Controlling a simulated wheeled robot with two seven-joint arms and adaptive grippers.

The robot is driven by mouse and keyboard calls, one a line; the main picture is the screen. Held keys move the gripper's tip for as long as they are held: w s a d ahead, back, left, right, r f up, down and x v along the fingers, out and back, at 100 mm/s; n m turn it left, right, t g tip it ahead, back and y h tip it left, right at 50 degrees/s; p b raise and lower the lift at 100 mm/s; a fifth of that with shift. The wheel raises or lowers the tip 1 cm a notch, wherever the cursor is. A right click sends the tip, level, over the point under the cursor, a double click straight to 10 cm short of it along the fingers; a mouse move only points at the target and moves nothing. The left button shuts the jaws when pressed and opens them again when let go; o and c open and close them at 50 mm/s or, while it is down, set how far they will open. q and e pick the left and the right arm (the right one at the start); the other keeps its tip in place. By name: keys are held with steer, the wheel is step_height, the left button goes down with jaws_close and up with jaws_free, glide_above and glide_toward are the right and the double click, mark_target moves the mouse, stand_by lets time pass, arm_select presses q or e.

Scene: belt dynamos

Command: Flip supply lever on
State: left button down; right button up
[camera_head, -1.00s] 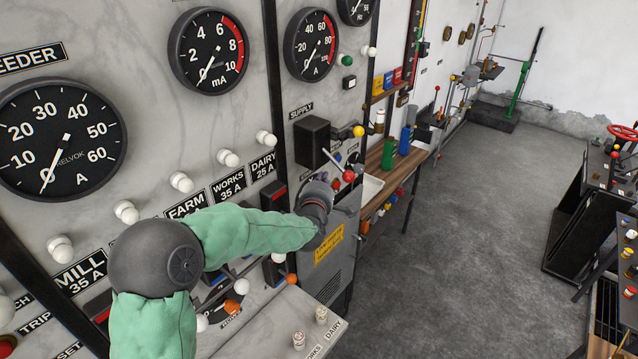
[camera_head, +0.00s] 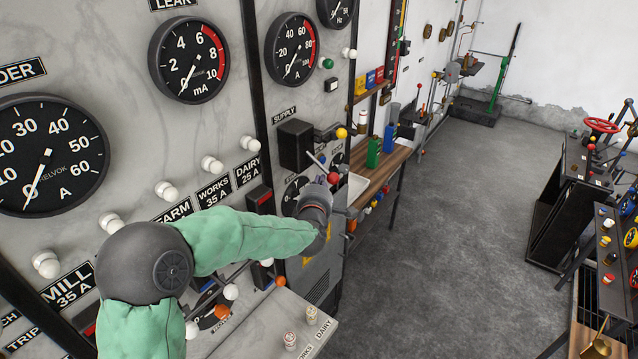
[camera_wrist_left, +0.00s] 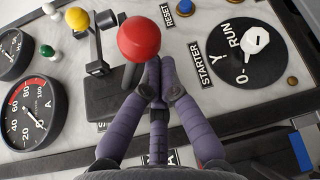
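The supply lever's black box (camera_head: 295,145) sits on the marble panel just below the SUPPLY label (camera_head: 284,115). My right gripper is out of view.
A lever with a yellow ball (camera_wrist_left: 78,18) stands beside the black box. A STARTER rotary switch (camera_wrist_left: 245,52) lies to the right in the wrist view. A wooden bench (camera_head: 376,172) with green and blue containers stands beyond the panel.

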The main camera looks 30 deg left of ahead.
mark_target(325, 171)
arm_select(q)
steer(key=shift+d+r+n, duration=0.25)
steer(key=shift+r+n, duration=0.25)
steer(key=r+n+h+p, duration=0.1)
steer(key=d+r+n+g+p, duration=0.1)
steer(key=r, duration=0.1)
steer(key=shift+d+r+h, duration=0.1)
steer(key=shift+r+h, duration=0.1)
steer(key=shift+h, duration=0.2)
steer(key=r+n+h+p, duration=0.1)
steer(key=r+n+g+h+p, duration=0.1)
steer(key=r+n+p, duration=0.1)
steer(key=shift+s+d, duration=0.1)
steer(key=shift+d, duration=0.1)
steer(key=shift+p, duration=0.3)
steer(key=shift+r+p, duration=0.7)
steer(key=shift+r, duration=0.1)
